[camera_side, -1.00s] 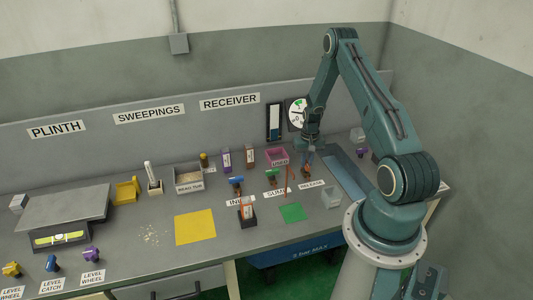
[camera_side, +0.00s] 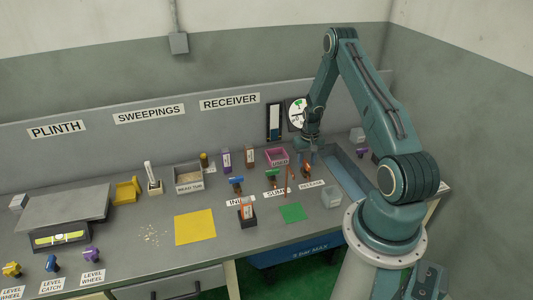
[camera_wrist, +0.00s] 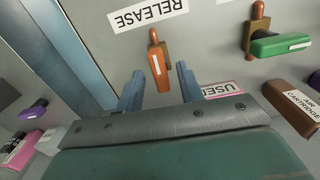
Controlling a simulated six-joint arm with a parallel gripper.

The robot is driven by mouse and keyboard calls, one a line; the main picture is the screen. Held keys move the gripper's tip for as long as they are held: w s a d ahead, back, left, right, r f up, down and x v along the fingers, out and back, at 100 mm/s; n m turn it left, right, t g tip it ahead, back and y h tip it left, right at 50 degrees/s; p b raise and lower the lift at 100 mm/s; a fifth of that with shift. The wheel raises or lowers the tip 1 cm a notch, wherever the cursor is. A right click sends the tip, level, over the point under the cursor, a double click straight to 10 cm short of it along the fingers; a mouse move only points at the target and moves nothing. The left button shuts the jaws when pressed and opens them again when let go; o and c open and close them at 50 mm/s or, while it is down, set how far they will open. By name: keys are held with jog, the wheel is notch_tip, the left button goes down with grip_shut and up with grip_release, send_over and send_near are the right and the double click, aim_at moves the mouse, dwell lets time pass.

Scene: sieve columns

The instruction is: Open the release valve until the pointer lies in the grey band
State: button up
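The release valve has an orange handle (camera_side: 306,170) behind the RELEASE label (camera_side: 311,184). My gripper (camera_wrist: 159,78) is open and empty, with one finger on each side of that gap. In the side view my gripper (camera_side: 310,152) is above and behind the handle. The round white gauge (camera_side: 297,113) stands on the back wall, partly hidden by my arm. A green patch shows near its top; its pointer and grey band are too small to read.
A green-handled valve (camera_wrist: 278,45) and a brown air cartridge (camera_wrist: 294,108) are to the right in the wrist view. A pink bin (camera_side: 277,157) stands left of my gripper, and a blue-grey trough (camera_side: 346,176) lies to the right. A thin orange post (camera_side: 287,178) stands nearby.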

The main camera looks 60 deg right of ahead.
aim_at(306, 163)
notch_tip(306, 163, up, 14)
dwell(1.0)
jog(key=w+a+r+n+t+h, duration=0.1)
jog(key=w+a+r+n+t, duration=0.2)
jog(key=a+r, duration=1.8)
jog(key=s+a+r+n+t, duration=0.1)
jog(key=s+a+r+n, duration=0.2)
jog(key=s+a, duration=0.4)
jog(key=s+a+r+n+t+y, duration=0.1)
jog(key=s+a+r+n, duration=0.2)
jog(key=s+a, duration=0.5)
jog(key=shift+s+a+r+t, duration=0.3)
jog(key=shift+a+r, duration=0.45)
jog(key=shift+r, duration=0.15)
